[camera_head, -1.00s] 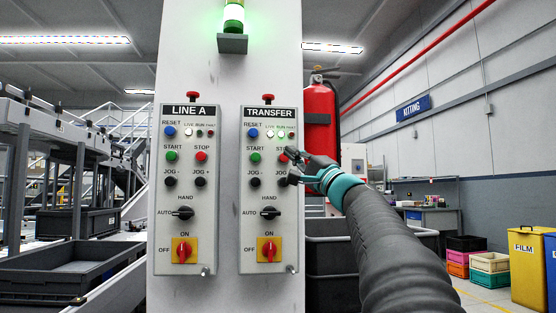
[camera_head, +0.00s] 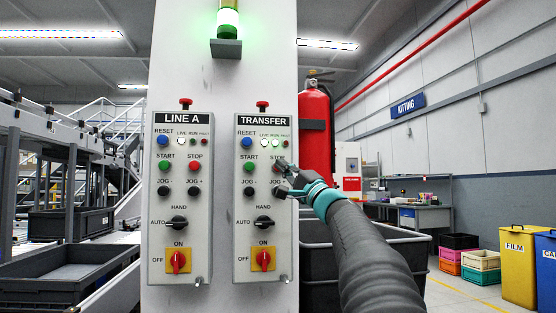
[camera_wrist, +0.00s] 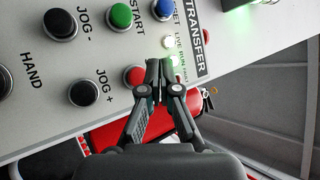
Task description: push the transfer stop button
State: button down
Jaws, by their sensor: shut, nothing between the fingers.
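The TRANSFER panel (camera_head: 240,220) is on the white column, right of the LINE A panel. Its red STOP button shows in the wrist view (camera_wrist: 133,74), partly covered by my fingertips. In the head view my gripper (camera_head: 281,165) hides that button. My gripper also shows in the wrist view (camera_wrist: 161,68), shut and empty, its tips over the STOP button's edge on the side toward the lamps. I cannot tell whether they touch the panel. The green START button (camera_head: 250,166) is beside it. The white LIVE lamp (camera_head: 264,143) and green RUN lamp are lit.
The LINE A panel (camera_head: 181,230) has a like STOP button (camera_head: 194,166). A red mushroom button (camera_head: 270,104) tops the TRANSFER panel. A red fire extinguisher (camera_head: 315,125) hangs right of the column, and a dark bin (camera_head: 400,244) stands below it.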

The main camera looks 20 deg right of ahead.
jog(key=shift+w+d+p, duration=0.15)
jog(key=shift+w, duration=0.45)
jog(key=shift+w+d+p, duration=0.15)
jog(key=shift+w, duration=0.45)
jog(key=shift+w, duration=0.1)
dwell(0.5)
jog(key=shift+w+d, duration=0.15)
jog(key=shift+w, duration=0.15)
jog(key=shift+w+d, duration=0.25)
jog(key=shift+w, duration=0.55)
dwell(1.2)
jog(key=shift+s+f, duration=0.1)
jog(key=shift+s, duration=0.05)
jog(key=shift+s+a+b, duration=0.2)
jog(key=shift+s+b, duration=0.35)
jog(key=shift+s+a+b, duration=0.15)
jog(key=shift+s+b, duration=0.35)
jog(key=shift+b, duration=0.05)
jog(key=shift+s+a+b, duration=0.25)
jog(key=shift+s+b, duration=0.4)
jog(key=shift+s, duration=0.15)
jog(key=shift+s+a+b, duration=0.2)
jog(key=shift+s+b, duration=0.4)
jog(key=shift+s, duration=0.2)
jog(key=shift+s+a+b, duration=0.25)
jog(key=shift+s+b, duration=0.4)
jog(key=shift+s, duration=0.15)
